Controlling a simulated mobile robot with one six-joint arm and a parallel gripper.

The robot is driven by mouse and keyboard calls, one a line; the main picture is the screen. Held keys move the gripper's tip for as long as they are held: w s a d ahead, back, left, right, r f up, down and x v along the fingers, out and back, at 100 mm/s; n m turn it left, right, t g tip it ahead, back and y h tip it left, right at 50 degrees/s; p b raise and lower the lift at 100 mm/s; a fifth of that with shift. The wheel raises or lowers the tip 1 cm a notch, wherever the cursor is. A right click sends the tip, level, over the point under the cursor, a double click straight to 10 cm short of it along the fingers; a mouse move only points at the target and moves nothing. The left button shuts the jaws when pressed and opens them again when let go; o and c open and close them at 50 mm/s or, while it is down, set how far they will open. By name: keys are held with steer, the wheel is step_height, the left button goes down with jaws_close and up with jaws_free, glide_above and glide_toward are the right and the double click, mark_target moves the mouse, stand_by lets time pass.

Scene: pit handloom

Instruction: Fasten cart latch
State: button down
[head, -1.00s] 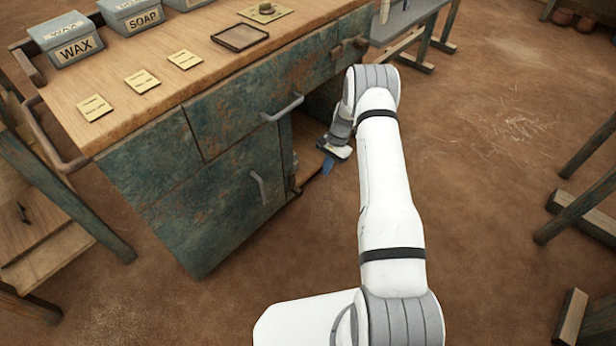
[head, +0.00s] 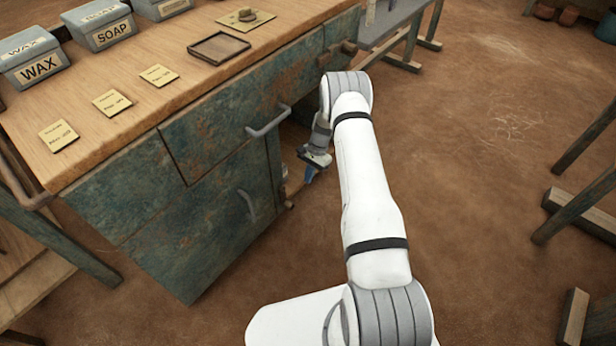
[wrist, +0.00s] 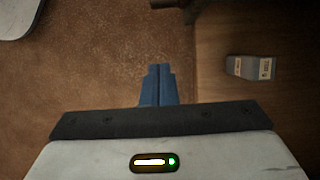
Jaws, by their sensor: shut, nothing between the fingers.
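The cart is a weathered blue-green cabinet (head: 185,245) with a wooden top, at the left and middle of the head view. Its front has a drawer handle (head: 269,122) and a lower door handle (head: 248,205). I cannot pick out the latch for certain. A small rusty fitting (head: 289,205) shows low at the cart's right edge. My gripper (head: 309,175), with blue fingers, is low beside the cart's open right side, close above that fitting. In the wrist view the fingers (wrist: 158,80) are together and empty, over brown ground.
In the wrist view a small grey labelled box (wrist: 250,67) sits on a wooden surface at the right. Boxes marked WAX (head: 38,68) and SOAP (head: 112,35), several cards and a dark tray (head: 219,47) are on the cart top.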

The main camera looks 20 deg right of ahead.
steer(key=s+a+f+b, duration=0.2)
steer(key=s+a+f, duration=0.2)
steer(key=a+f, duration=0.1)
steer(key=shift+a+f, duration=0.15)
steer(key=shift+f, duration=0.1)
stand_by(0.3)
